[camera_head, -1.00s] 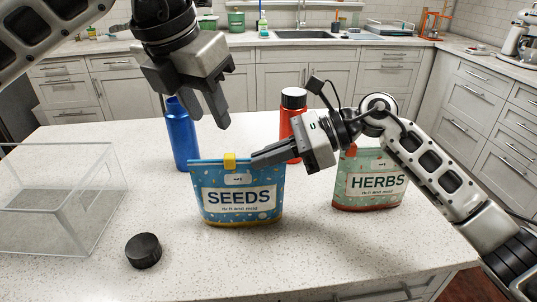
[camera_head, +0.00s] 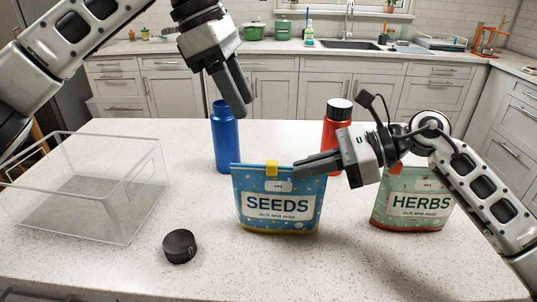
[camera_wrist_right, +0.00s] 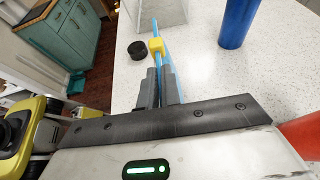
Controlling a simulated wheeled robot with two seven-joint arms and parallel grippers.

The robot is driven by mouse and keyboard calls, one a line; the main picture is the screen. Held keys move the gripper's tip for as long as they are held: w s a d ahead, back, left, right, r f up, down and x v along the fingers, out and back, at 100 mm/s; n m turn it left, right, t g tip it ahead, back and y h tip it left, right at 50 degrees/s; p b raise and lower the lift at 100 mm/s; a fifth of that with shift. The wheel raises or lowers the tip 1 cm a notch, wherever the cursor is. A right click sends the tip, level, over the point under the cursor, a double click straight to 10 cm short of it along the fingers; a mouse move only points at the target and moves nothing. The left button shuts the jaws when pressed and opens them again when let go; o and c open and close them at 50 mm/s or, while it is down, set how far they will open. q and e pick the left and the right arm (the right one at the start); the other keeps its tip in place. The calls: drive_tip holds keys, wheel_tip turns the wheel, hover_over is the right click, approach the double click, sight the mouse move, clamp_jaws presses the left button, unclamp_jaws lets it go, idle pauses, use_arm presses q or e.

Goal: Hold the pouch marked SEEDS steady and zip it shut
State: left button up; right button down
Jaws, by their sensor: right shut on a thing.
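The blue SEEDS pouch (camera_head: 278,190) stands upright on the counter. Its yellow zip slider (camera_head: 272,168) sits on the top edge, a little left of the middle. My right gripper (camera_head: 300,168) is shut on the pouch's top edge, right of the slider. The right wrist view shows the pouch edge between the fingers (camera_wrist_right: 160,88), with the slider (camera_wrist_right: 156,45) beyond them. My left gripper (camera_head: 240,108) hangs above and left of the slider, apart from the pouch. Its fingers overlap from this side, so their opening is unclear.
A blue bottle (camera_head: 226,140) stands behind the pouch and a red bottle (camera_head: 337,125) behind my right gripper. A HERBS pouch (camera_head: 410,205) stands to the right, partly behind my right arm. A clear box (camera_head: 125,240) and black cap (camera_head: 180,246) lie left. The front counter is clear.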

sight(270, 161)
use_arm(q)
drive_tip(key=x, duration=1.2)
drive_tip(key=shift+a+r, duration=0.1)
clamp_jaws()
